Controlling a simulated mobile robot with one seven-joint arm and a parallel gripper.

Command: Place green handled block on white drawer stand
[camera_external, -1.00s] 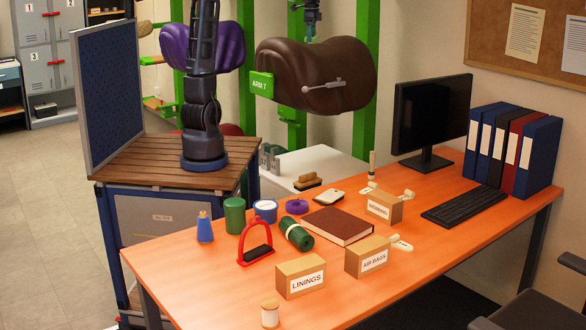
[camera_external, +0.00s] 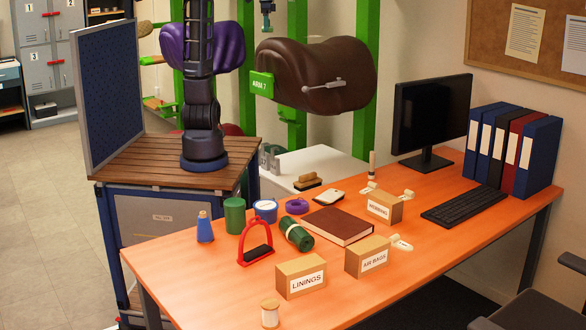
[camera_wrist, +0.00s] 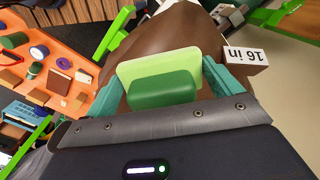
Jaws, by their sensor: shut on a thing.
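The green handled block (camera_wrist: 163,88), a pale green plate with a darker green handle, is between the teal fingers of my gripper (camera_wrist: 165,72) in the wrist view. My gripper is shut on it, with a brown saddle behind. The white drawer stand (camera_external: 330,162) is low behind the orange desk, below the saddle. A brush (camera_external: 307,181) and grey metal pieces (camera_external: 269,160) are on it.
The brown saddle (camera_external: 325,75) hangs on green posts (camera_external: 365,60) above the stand. A purple saddle (camera_external: 228,47) is to its left. The orange desk (camera_external: 210,280) holds boxes, a book and a monitor (camera_external: 431,118).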

